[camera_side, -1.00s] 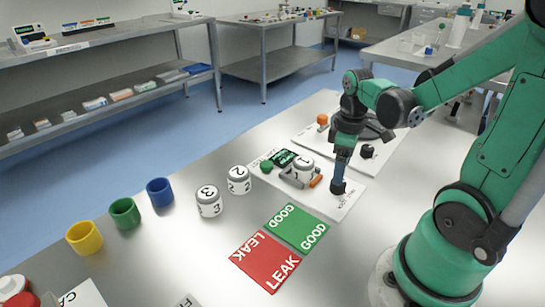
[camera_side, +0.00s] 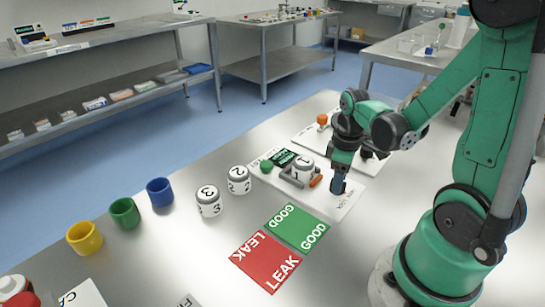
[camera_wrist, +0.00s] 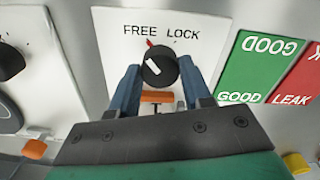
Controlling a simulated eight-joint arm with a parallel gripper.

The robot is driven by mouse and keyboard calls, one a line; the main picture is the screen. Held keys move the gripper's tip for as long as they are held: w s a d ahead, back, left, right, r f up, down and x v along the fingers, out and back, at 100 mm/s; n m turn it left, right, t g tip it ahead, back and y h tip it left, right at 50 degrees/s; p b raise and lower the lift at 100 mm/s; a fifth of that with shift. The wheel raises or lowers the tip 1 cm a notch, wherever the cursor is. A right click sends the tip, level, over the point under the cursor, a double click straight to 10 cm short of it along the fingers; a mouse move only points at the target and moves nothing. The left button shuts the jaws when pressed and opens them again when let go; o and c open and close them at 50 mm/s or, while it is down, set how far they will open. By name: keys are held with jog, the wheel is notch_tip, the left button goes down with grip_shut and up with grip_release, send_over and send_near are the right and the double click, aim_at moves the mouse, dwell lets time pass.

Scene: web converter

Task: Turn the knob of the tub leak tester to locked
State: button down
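The black knob (camera_wrist: 161,66) sits on the tub leak tester's white plate (camera_wrist: 215,22), with FREE printed above left and LOCK above right. Its white pointer tilts to the upper left, towards the FREE side. My gripper (camera_wrist: 160,68) has one blue finger on each side of the knob, with little or no visible gap. I cannot tell whether the fingers press on it. In the side view my gripper (camera_side: 338,188) is tilted and low over the tester plate's near right end, hiding the knob. A white tub (camera_side: 303,169) marked 1 sits on the tester beside an orange handle (camera_side: 316,181).
Two numbered tubs (camera_side: 209,201) stand left of the tester. A green GOOD mat (camera_side: 297,229) and a red LEAK mat (camera_side: 265,262) lie in front. Yellow, green and blue cups (camera_side: 123,213) stand further left. Another device plate (camera_side: 310,139) lies behind.

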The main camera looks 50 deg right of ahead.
jog(key=shift+m, duration=0.4)
jog(key=m, duration=1.1)
jog(key=shift+m, duration=2.1)
jog(key=shift+c, duration=1.9)
grip_release()
